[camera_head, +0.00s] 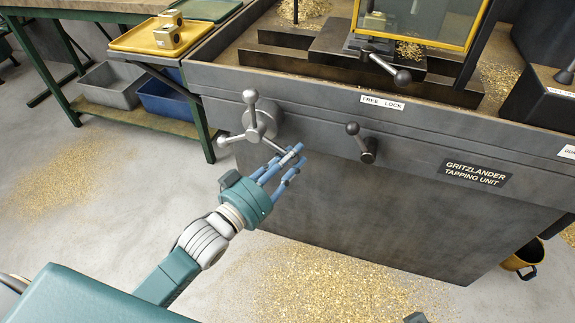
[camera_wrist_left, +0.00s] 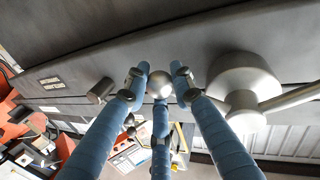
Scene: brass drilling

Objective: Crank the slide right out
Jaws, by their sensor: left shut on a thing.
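The crank (camera_head: 262,122) is a grey hub with ball-ended spokes on the front of the machine. One spoke points up, one left, and one down to the right. My left gripper (camera_head: 292,155) is shut on the ball knob at the end of the lower-right spoke. In the left wrist view the knob (camera_wrist_left: 160,84) sits between the blue fingers, with the hub (camera_wrist_left: 240,85) to its right. The dark slide (camera_head: 345,42) sits on the machine bed above, partly hidden by the yellow-framed guard. My right gripper is not in view.
A lock lever (camera_head: 361,143) stands out from the front panel, right of my left gripper, below a FREE LOCK label (camera_head: 382,101). A bench with a yellow tray (camera_head: 130,38) holding brass blocks stands at left. Brass chips (camera_head: 320,285) cover the floor below.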

